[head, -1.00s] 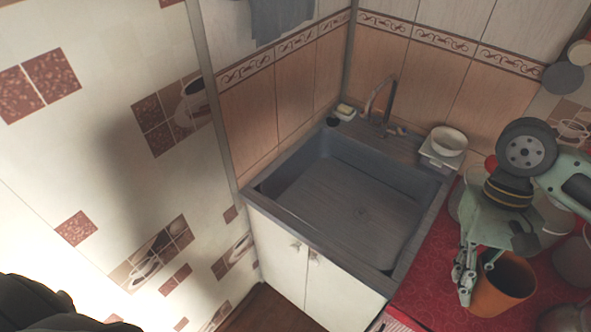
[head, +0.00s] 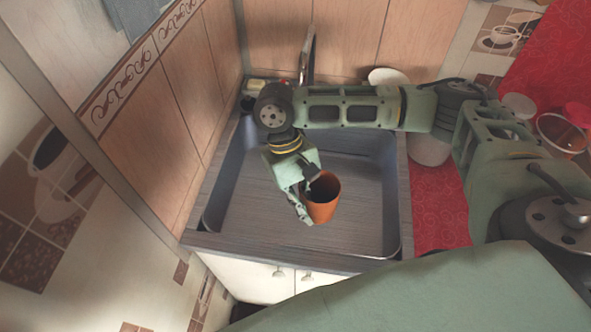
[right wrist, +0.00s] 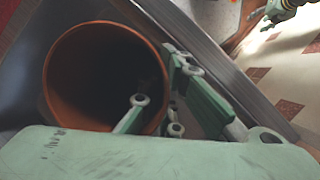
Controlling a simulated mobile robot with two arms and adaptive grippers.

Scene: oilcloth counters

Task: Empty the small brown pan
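The small brown pan (head: 323,205) is an orange-brown pot held over the sink (head: 238,200). My right gripper (head: 308,200) is shut on its wall. In the right wrist view the pan's rim (right wrist: 52,80) shows with one finger inside the opening and the other outside. The opening faces mostly up, with at most a slight tilt. The inside is dark, so I cannot tell what it holds. My left gripper (right wrist: 272,14) shows small at the top right of the right wrist view, away from the pan; its finger opening is unclear.
The tap (head: 306,55) stands at the sink's back edge, close behind my right arm. A white bowl (head: 388,76) is at the back right. The red counter (head: 437,205) lies to the right with several containers. The basin around the pan looks clear.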

